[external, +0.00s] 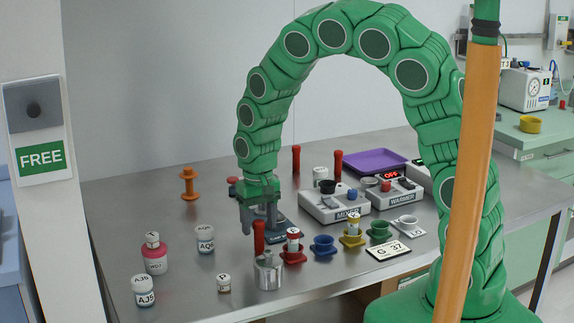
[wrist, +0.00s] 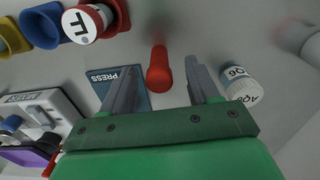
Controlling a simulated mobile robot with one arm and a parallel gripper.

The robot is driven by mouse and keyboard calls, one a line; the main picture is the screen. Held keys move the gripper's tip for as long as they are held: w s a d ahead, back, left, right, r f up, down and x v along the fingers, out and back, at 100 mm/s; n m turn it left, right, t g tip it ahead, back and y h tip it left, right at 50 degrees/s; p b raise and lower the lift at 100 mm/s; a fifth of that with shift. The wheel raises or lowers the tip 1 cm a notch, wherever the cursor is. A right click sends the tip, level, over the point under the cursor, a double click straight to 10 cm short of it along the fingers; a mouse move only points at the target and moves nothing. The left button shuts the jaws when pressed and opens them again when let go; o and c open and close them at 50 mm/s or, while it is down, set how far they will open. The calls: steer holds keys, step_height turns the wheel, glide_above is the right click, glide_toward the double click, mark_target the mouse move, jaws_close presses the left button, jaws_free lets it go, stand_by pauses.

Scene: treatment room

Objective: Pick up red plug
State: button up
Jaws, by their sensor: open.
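A red plug (external: 258,238) stands upright just behind a metal pot (external: 269,275); I cannot tell whether it touches the pot. My gripper (external: 258,224) points down above the table close to this plug, open and empty. In the wrist view the red plug (wrist: 158,72) shows between the two grey fingers (wrist: 160,66), with a gap on both sides. Two other red plugs stand farther back, one behind the mixer (external: 296,159) and one next to it (external: 338,163).
A red cup (external: 293,257) with a vial stands right of the plug, with blue (external: 324,246), yellow and green cups beyond. A dark PRESS plate (wrist: 125,80) lies near the fingers. Vial AQ6 (wrist: 240,86) is at the other side. The mixer (external: 334,205) stands behind.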

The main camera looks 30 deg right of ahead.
mark_target(259, 251)
steer(key=shift+w+f, duration=0.15)
steer(key=shift+f, duration=0.95)
steer(key=shift+w+f, duration=0.15)
steer(key=shift+f, duration=0.95)
steer(key=shift+d, duration=0.1)
steer(key=c, duration=1.1)
steer(key=shift+r, duration=0.55)
jaws_close()
step_height(259, 251, up, 2)
steer(key=shift+r, duration=0.15)
steer(key=s+d+r, duration=0.6)
steer(key=s+r, duration=0.3)
steer(key=s, duration=0.3)
steer(key=shift+s+d+r, duration=0.2)
steer(key=shift+s+r, duration=0.05)
steer(key=shift+r, duration=0.05)
